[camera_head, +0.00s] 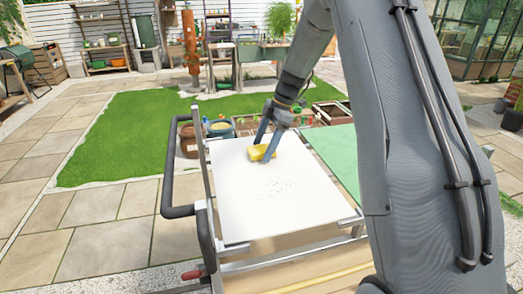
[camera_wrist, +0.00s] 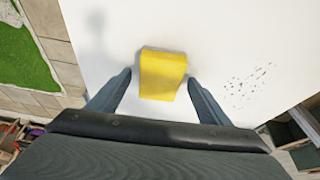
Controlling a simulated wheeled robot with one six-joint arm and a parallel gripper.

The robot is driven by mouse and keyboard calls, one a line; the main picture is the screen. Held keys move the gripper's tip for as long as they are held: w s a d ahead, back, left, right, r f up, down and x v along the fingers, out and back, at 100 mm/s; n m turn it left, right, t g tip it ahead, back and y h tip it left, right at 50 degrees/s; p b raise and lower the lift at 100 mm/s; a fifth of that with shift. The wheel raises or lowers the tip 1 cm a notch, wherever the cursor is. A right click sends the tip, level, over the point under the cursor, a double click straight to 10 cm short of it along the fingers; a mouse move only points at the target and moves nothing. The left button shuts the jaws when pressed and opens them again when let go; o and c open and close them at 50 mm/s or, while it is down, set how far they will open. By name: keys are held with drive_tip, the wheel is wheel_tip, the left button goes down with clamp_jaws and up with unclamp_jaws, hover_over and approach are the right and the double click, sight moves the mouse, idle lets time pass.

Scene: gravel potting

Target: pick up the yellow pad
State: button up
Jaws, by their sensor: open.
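The yellow pad (camera_head: 257,153) is a small yellow block on the white board (camera_head: 240,205), toward its far side. In the wrist view the pad (camera_wrist: 162,73) sits between the two fingers of my gripper (camera_wrist: 160,82), with a gap showing on each side. My gripper also shows in the head view (camera_head: 268,143), pointing down at the pad. It is open. In the head view one finger covers part of the pad. I cannot tell whether the pad's underside touches the board.
Dark specks (camera_wrist: 246,85) lie scattered on the board, right of the pad in the wrist view. A green surface (camera_head: 334,155) adjoins the board at right. A dark handle rail (camera_head: 168,175) runs along the left. Planters (camera_head: 220,129) stand beyond the far edge.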

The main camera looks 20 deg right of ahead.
sight(263, 148)
drive_tip(key=c, duration=1.2)
wheel_tip(263, 148, up, 10)
drive_tip(key=b, duration=0.3)
